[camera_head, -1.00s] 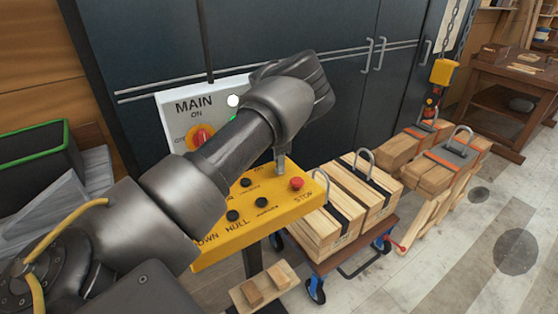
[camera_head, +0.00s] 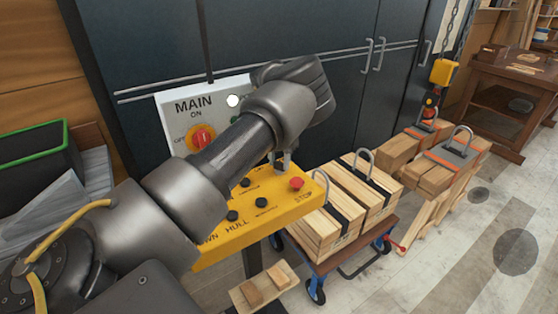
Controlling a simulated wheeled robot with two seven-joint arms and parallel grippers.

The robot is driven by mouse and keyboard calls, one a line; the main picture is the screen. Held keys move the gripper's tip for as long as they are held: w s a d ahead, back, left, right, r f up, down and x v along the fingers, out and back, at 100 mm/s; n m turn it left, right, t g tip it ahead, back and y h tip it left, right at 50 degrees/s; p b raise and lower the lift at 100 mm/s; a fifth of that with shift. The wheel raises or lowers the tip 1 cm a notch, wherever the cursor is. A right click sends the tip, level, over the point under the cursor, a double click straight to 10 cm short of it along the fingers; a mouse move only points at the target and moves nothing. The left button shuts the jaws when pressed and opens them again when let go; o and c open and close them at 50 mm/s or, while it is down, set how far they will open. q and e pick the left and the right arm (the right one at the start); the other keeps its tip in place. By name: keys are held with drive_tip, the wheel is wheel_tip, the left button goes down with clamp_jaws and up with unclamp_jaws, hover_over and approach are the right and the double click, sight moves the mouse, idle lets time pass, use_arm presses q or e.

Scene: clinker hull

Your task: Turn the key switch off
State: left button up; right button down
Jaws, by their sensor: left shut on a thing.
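The yellow control panel (camera_head: 262,222) stands in front of me with black buttons and a red STOP button (camera_head: 297,183). My left gripper (camera_head: 281,164) reaches down to its upper right part, fingers shut on the key switch. The fingers and wrist hide most of the switch, so its angle cannot be read. Part of a small label shows just left of the fingers. Behind is a white MAIN panel (camera_head: 178,118) with a red rotary switch (camera_head: 202,138) on a yellow plate, a white lamp (camera_head: 233,101) and a partly covered green lamp. My right gripper is not in view.
A trolley with strapped timber (camera_head: 335,222) stands right of the panel. More timber with an orange strap (camera_head: 447,165) lies behind it, under a yellow hoist (camera_head: 443,72). Dark cabinets (camera_head: 150,40) close the back. The floor at right is mostly clear.

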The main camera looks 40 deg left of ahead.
sight(279, 163)
use_arm(q)
drive_tip(key=shift+n, duration=0.4)
drive_tip(key=o, duration=1)
wheel_tip(279, 163, up, 11)
drive_tip(key=b, duration=0.2)
drive_tip(key=shift+f, duration=0.2)
idle(0.4)
